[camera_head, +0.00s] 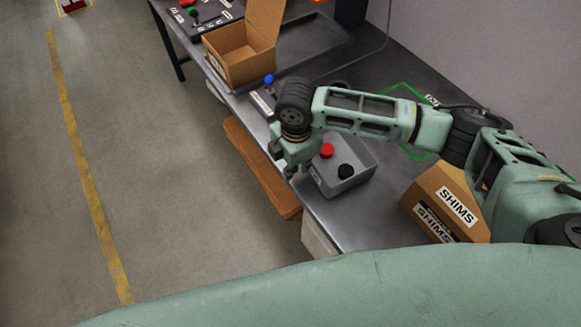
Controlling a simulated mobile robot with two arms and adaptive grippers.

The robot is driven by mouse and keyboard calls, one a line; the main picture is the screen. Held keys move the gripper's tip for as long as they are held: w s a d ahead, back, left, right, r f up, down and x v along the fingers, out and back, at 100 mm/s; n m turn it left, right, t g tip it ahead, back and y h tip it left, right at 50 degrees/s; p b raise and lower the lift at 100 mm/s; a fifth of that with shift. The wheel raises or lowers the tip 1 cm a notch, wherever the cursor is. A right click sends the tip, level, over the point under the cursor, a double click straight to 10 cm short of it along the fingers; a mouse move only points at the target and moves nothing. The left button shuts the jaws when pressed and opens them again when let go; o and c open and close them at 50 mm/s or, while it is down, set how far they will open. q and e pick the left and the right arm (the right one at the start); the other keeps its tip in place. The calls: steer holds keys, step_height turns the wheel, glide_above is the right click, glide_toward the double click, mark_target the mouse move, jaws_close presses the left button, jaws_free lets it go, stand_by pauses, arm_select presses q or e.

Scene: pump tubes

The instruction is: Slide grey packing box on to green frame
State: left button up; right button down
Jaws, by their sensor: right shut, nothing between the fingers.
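The grey packing box (350,183) is an open grey bin on the metal table, with a red piece (327,151) and a black piece (345,171) in it. The green frame (417,92) is an outline on the table top near the wall, up and right of the box. My right arm crosses over it and hides its middle. My right gripper (291,172) points down at the left side of the grey box, by the table's front edge. It is shut and empty. I cannot tell whether it touches the box. My left gripper is not in view.
A cardboard box labelled SHIMS (432,212) stands right of the grey box. An open cardboard box (234,62) and a dark tray (318,42) are farther along the table (340,212). A small blue knob (269,79) stands near the front edge.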

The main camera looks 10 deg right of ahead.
steer(key=shift+d+r, duration=0.1)
steer(key=p, duration=0.4)
glide_above(337, 155)
steer(key=w+d+b, duration=0.1)
steer(key=d, duration=0.4)
steer(key=w+d+b, duration=0.1)
steer(key=w+d, duration=0.1)
steer(key=d, duration=0.3)
steer(key=w+d, duration=0.2)
steer(key=d, duration=0.3)
steer(key=shift+d+f+b, duration=0.2)
steer(key=shift+d+b, duration=0.2)
steer(key=shift+w+d+r, duration=0.1)
steer(key=shift+d+r, duration=0.05)
steer(key=shift+d, duration=0.05)
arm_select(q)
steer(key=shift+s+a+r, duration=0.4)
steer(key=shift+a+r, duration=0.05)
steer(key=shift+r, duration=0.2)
